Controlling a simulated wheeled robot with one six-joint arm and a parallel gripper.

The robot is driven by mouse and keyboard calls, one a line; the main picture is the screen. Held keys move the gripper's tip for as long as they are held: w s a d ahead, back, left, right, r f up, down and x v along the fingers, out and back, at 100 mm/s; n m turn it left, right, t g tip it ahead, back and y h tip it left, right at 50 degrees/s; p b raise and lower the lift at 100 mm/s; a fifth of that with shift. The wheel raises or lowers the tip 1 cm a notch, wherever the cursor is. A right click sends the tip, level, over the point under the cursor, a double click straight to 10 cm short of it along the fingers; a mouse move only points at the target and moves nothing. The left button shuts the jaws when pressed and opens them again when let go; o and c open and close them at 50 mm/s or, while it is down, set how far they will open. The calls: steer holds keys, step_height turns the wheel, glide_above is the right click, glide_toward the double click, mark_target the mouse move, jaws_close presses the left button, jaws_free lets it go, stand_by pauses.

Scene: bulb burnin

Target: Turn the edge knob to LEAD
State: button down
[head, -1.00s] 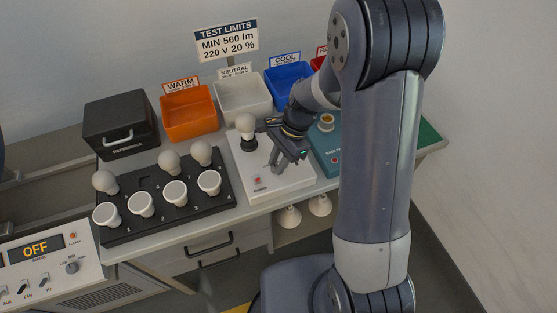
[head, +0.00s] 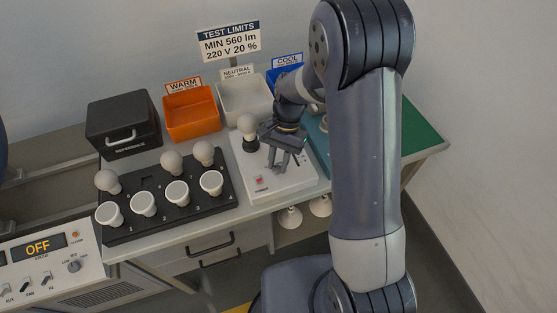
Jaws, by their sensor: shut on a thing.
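A white tester box (head: 290,187) stands on the bench with a bulb (head: 247,123) upright in its black socket (head: 250,143) and a red switch (head: 259,180) at its front left. My gripper (head: 277,169) points down onto the top of this box, to the right of the bulb. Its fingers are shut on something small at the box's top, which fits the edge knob. The knob itself and its LEAD marking are hidden by the fingers or too small to make out.
A black tray (head: 172,212) with several bulbs lies to the left. Orange (head: 191,112), white (head: 244,100) and blue (head: 285,76) bins stand behind. A teal device (head: 318,142) is partly hidden by my arm. A control panel reading OFF (head: 38,247) is at lower left.

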stand_by(0.3)
steer(key=c, duration=1.2)
jaws_free()
steer(key=shift+r, duration=0.1)
steer(key=v, duration=1)
steer(key=shift+w+r+b, duration=0.2)
steer(key=shift+r+b, duration=0.05)
steer(key=shift+b, duration=0.1)
steer(key=shift+d, duration=0.1)
steer(key=x, duration=1)
steer(key=shift+s+f+p, duration=0.2)
steer(key=shift+f+p, duration=0.05)
steer(key=shift+p, duration=0.1)
steer(key=shift+f, duration=0.15)
